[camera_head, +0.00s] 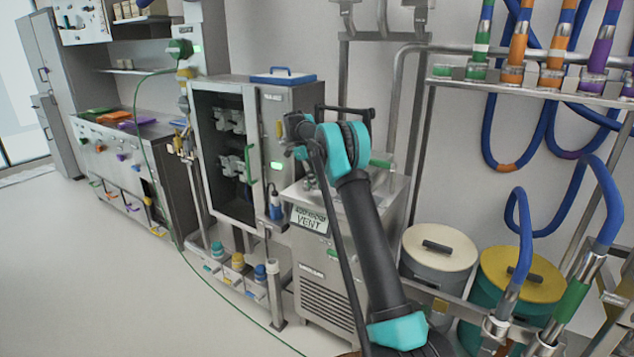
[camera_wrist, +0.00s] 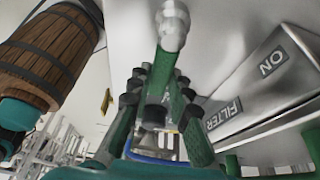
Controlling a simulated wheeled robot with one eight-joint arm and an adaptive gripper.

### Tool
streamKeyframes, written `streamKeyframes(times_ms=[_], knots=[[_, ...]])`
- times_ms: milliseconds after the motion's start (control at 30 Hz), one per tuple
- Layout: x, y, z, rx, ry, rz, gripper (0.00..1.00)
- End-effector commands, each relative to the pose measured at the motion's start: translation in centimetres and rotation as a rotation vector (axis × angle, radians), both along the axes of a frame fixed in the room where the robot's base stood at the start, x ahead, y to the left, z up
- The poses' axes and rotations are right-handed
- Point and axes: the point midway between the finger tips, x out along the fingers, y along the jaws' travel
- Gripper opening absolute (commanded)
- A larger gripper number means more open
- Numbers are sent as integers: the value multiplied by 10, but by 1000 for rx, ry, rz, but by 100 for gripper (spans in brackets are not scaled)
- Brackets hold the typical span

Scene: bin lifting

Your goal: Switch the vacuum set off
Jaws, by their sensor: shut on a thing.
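In the wrist view a green lever (camera_wrist: 165,72) runs down from a pale grey pivot (camera_wrist: 173,25). The dark-padded green fingers of my gripper (camera_wrist: 155,105) close around its lower part. A metal box with labels reading ON and FILTER (camera_wrist: 262,75) is to the right of the lever. A green handle (camera_head: 381,163) shows just right of my wrist. My fingertips are hidden there. I cannot tell the switch's setting.
A steel cabinet (camera_head: 268,140) with a glass door stands left of the machine. Two lidded drums (camera_head: 437,270) and blue hoses (camera_head: 545,232) crowd the right. A wooden barrel (camera_wrist: 50,55) is at the wrist view's left. The floor (camera_head: 120,270) at front left is mostly clear, with a green cable.

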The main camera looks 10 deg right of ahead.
Motion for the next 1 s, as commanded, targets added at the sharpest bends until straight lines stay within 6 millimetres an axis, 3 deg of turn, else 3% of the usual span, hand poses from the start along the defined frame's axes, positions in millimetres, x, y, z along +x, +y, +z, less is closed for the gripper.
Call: streamKeyframes(times_ms=[567, 600, 733, 1000], knots=[[-1, 2, 0, 2, -1, -30, 0], [-1, 2, 0, 2, -1, -30, 22], [-1, 2, 0, 1, 0, -30, 38], [-1, 1, 0, 1, 0, -30, 40]])
